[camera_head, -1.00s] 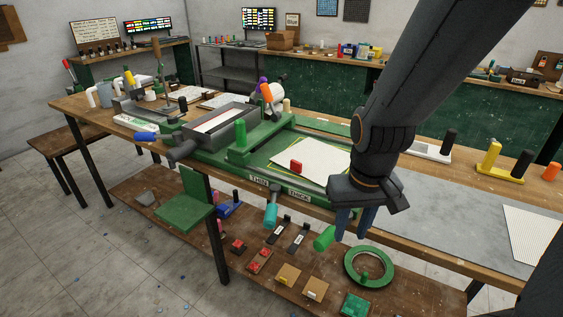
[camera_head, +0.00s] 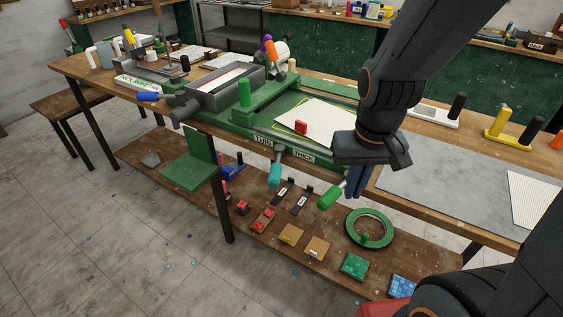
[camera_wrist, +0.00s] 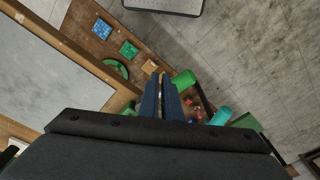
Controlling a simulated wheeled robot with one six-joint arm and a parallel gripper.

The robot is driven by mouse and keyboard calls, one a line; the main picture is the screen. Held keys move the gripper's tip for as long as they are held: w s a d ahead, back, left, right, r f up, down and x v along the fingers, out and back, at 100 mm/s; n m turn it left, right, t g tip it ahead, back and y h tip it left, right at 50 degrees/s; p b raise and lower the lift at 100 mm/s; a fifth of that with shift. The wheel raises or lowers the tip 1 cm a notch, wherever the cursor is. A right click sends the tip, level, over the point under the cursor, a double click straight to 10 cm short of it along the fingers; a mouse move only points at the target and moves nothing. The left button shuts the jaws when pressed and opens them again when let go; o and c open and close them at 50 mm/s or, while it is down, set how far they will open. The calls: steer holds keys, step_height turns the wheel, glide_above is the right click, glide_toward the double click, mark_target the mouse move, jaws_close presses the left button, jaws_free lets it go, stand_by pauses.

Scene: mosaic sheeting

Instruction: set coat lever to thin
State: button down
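The green machine on the bench has a front plate with a THIN label (camera_head: 264,141) and a THICK label (camera_head: 303,156). A lever with a teal handle (camera_head: 275,175) hangs from a pivot between the two labels. A lever with a green handle (camera_head: 329,197) hangs further right, past THICK. I cannot tell from its look alone which is the coat lever. My gripper (camera_head: 355,190) points down just right of the green handle, with nothing seen in it. In the wrist view a narrow gap shows between the fingers (camera_wrist: 160,80), with the green handle (camera_wrist: 183,80) beside them.
The bench's lower shelf (camera_head: 330,245) holds a green ring (camera_head: 350,227) and several small blocks below my gripper. A white sheet (camera_head: 325,120) with a red knob (camera_head: 301,128) lies on the machine. A grey slab (camera_head: 440,190) covers the bench at right.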

mark_target(277, 165)
steer(key=w+m, duration=0.1)
steer(key=m, duration=0.1)
steer(key=w+a+r+m+b, duration=0.1)
steer(key=w+m, duration=0.1)
steer(key=m, duration=0.1)
steer(key=w+a+r+m+y+b, duration=0.1)
steer(key=m, duration=0.2)
steer(key=shift+w+a+r, duration=0.1)
steer(key=shift+w, duration=0.25)
steer(key=w+a+r+m+y+b, duration=0.2)
steer(key=w+a+r+m, duration=0.2)
steer(key=m, duration=0.7)
steer(key=shift+w+a+r+m+g, duration=0.2)
steer(key=shift+w+r+m+g, duration=0.15)
steer(key=shift+w+r, duration=0.3)
steer(key=shift+s, duration=0.1)
steer(key=w+a+f+p, duration=0.1)
steer(key=a+f, duration=0.5)
steer(key=f, duration=0.4)
steer(key=shift+w+a+f, duration=0.15)
steer(key=shift+a+f, duration=0.05)
steer(key=shift+f, duration=0.15)
